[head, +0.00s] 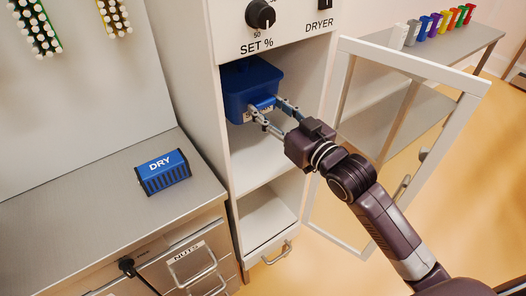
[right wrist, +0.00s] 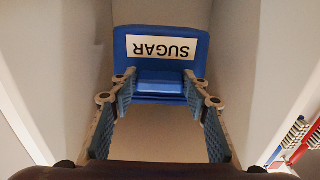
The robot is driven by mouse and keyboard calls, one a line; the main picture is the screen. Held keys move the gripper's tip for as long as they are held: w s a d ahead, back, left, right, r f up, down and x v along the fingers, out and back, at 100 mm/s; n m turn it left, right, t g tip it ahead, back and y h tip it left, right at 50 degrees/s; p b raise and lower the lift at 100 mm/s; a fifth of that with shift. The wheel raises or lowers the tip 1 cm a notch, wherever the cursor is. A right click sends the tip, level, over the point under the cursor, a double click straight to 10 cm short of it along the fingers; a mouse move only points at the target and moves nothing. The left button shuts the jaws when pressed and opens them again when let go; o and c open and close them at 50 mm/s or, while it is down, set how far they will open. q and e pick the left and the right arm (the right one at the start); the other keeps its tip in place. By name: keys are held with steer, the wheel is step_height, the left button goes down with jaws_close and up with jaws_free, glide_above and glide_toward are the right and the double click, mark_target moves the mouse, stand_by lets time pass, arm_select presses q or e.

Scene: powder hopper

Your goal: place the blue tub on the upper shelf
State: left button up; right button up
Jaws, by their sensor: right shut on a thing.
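The blue tub (head: 252,85) is inside the upper compartment of the white cabinet, upright and close under its top. My right gripper (head: 264,105) reaches in from the front and is shut on the tub's front grip. In the right wrist view the tub (right wrist: 118,48) shows a white SUGAR label, upside down, and the fingers (right wrist: 160,84) close on the blue block below it. The upper shelf (head: 262,160) is bare in front of the tub. I cannot tell whether the tub's bottom touches it. My left gripper is not in view.
The cabinet's glazed door (head: 413,62) stands open to the right, beside my right arm. A lower shelf (head: 264,217) is empty. A blue DRY box (head: 162,173) lies on the counter (head: 90,222) at left. Several coloured items (head: 436,25) line a side shelf.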

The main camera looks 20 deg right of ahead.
steer(key=shift+f+b, duration=0.45)
steer(key=shift+f, duration=6.9)
steer(key=o, duration=1.4)
steer(key=shift+f, duration=0.15)
steer(key=shift+c, duration=0.2)
steer(key=shift+s, duration=0.15)
steer(key=v, duration=1.1)
steer(key=shift+s+d+b, duration=0.15)
steer(key=shift+s+b, duration=0.25)
